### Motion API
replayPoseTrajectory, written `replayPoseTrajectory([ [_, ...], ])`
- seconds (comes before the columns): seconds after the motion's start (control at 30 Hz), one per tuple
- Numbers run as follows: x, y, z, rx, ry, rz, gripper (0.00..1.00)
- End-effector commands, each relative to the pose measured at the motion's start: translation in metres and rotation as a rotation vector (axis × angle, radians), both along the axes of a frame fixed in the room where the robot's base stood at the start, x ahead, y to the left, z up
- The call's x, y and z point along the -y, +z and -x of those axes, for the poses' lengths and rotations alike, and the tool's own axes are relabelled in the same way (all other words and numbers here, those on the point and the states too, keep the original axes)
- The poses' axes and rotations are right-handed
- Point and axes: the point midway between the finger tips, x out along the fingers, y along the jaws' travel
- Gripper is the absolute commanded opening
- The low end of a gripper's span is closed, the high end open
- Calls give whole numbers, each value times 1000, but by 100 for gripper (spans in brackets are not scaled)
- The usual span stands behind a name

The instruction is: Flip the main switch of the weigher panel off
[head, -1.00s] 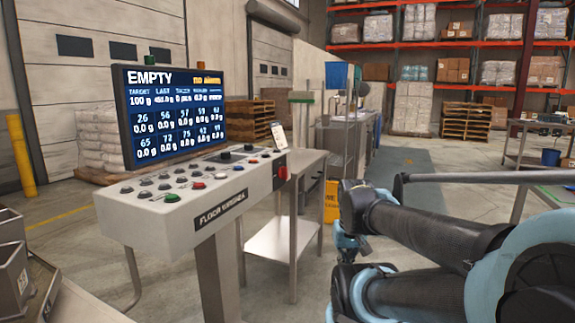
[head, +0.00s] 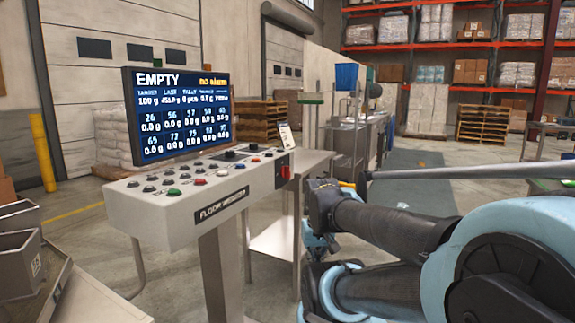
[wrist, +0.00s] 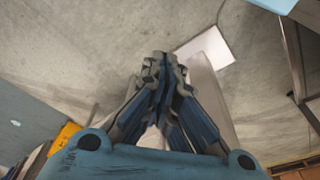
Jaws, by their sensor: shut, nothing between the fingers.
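The weigher panel (head: 180,209) is a light grey console on a post, left of centre in the head view, with a lit screen (head: 180,112) reading EMPTY. A red switch (head: 286,173) sits on its right end face; it looks like the main switch, but its position is too small to read. My gripper (wrist: 162,62) is shut and empty in the wrist view, with floor behind its fingers. In the head view my arm is right of the panel, apart from the red switch, and I cannot make out the fingertips there.
A small metal table (head: 273,239) stands behind the panel's right end, close to my arm. Grey bins (head: 20,262) stand at lower left. A sink counter (head: 350,140), pallets (head: 483,126) and racks are farther back. Open floor (head: 415,160) lies beyond my arm.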

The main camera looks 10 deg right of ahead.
Motion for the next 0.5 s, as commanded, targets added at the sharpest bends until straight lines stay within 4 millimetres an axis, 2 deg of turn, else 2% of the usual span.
replayPoseTrajectory([
  [0.07, 0, 5, 6, 10, -2, 0, 0],
  [0.17, 1, 16, 0, 13, -13, 1, 0],
  [0.27, 2, 37, -18, 15, -41, 4, 0],
  [0.37, 5, 66, -43, 21, -84, 9, 0],
  [0.5, 8, 107, -85, 30, -149, 15, 0],
])
